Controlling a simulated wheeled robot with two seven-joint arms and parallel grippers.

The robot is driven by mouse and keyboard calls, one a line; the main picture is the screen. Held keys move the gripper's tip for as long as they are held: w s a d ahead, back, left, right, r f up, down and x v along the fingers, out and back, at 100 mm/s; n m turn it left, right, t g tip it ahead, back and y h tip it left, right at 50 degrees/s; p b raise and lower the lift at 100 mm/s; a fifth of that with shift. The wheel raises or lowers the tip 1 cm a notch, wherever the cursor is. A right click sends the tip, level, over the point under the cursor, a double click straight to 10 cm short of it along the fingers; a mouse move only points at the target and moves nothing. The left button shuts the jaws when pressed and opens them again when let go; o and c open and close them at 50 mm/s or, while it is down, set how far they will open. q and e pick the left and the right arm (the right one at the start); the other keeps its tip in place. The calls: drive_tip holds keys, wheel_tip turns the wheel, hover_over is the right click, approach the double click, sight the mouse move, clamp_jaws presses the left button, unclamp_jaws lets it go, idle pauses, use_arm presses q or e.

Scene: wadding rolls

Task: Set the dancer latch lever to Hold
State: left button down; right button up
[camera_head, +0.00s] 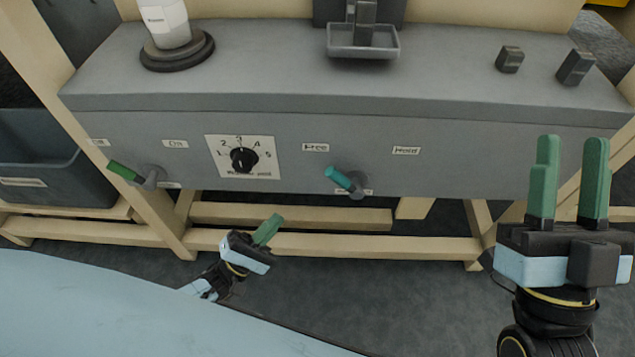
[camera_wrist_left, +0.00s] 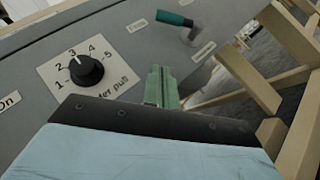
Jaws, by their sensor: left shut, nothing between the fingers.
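The dancer latch lever (camera_head: 340,179) has a teal handle on a grey pivot, on the front of the grey panel. Its handle tilts up and left, toward the "Free" label (camera_head: 315,147); the "Hold" label (camera_head: 406,150) is to its right. The lever also shows in the left wrist view (camera_wrist_left: 174,19), near the top. My left gripper (camera_head: 268,229) is shut and empty, below and left of the lever, apart from it. Its green fingers also show in the left wrist view (camera_wrist_left: 161,85). My right gripper (camera_head: 568,182) is open and empty at the right, its fingers upright.
A numbered dial (camera_head: 243,160) and a green-handled lever (camera_head: 125,172) are left on the panel. On top stand a white bottle-like container (camera_head: 166,22), a grey tray (camera_head: 363,42) and two dark blocks (camera_head: 509,59). Wooden beams (camera_head: 290,215) run below the panel.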

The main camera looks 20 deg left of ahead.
sight(345, 179)
use_arm(q)
drive_tip(key=shift+s+d+r+x, duration=0.2)
drive_tip(key=shift+s+d+x, duration=0.15)
drive_tip(key=shift+x, duration=1.8)
drive_tip(key=shift+s+d+r+x, duration=0.25)
drive_tip(key=shift+s+x, duration=0.1)
drive_tip(key=shift+x, duration=1.8)
drive_tip(key=shift+s+d+r+x, duration=0.15)
drive_tip(key=shift+s+d+x, duration=0.15)
drive_tip(key=shift+x, duration=1.85)
